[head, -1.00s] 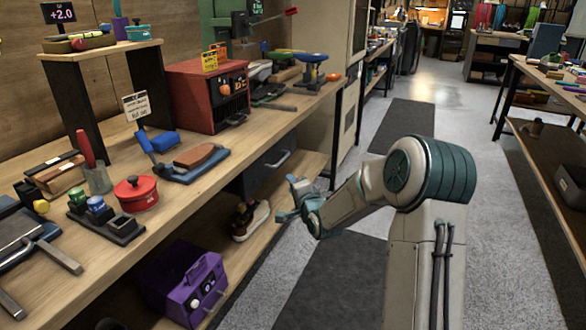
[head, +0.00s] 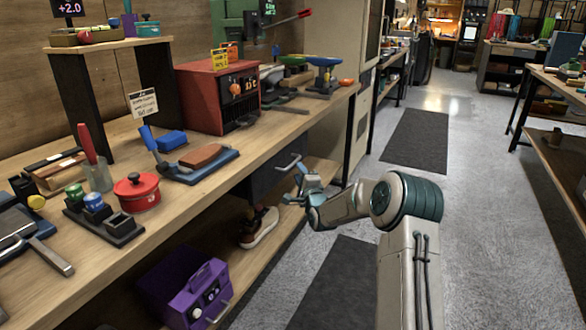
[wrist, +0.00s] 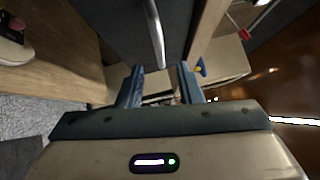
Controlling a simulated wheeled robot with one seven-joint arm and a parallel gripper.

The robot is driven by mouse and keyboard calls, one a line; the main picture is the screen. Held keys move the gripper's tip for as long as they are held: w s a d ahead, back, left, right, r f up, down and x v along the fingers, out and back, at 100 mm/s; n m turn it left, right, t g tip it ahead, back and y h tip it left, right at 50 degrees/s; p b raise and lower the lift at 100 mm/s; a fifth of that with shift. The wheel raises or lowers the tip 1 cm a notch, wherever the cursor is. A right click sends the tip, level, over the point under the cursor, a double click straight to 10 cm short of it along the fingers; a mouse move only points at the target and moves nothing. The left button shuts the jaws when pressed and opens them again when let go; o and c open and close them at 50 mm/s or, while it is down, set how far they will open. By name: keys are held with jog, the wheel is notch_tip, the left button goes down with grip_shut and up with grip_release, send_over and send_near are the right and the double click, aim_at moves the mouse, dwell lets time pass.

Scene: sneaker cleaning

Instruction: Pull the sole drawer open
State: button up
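The sole drawer (head: 264,180) is a dark grey box front under the workbench top. It appears closed. Its pale metal bar handle (head: 289,162) faces the aisle. My gripper (head: 298,187) is just in front of and slightly below the handle in the head view. In the wrist view my gripper (wrist: 160,75) is open, with two blue fingers apart and nothing between them. The handle (wrist: 157,38) shows there as an upright bar beyond the fingertips, its lower end lined up with the gap. I see no contact with the handle.
A sneaker (head: 259,227) and a purple box (head: 190,290) sit on the lower shelf (head: 235,278). The bench top (head: 200,203) overhangs the drawer, with a red box (head: 213,95) above. The grey aisle floor (head: 480,210) to the right is clear.

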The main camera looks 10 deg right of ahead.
jog(key=shift+w+a+r, duration=0.1)
jog(key=shift+w+a, duration=0.05)
jog(key=shift+w, duration=0.7)
jog(key=shift+w+a+r, duration=0.15)
jog(key=shift+w, duration=0.7)
jog(key=shift+w+a+r, duration=0.1)
jog(key=shift+w+a, duration=0.05)
jog(key=shift+w, duration=0.7)
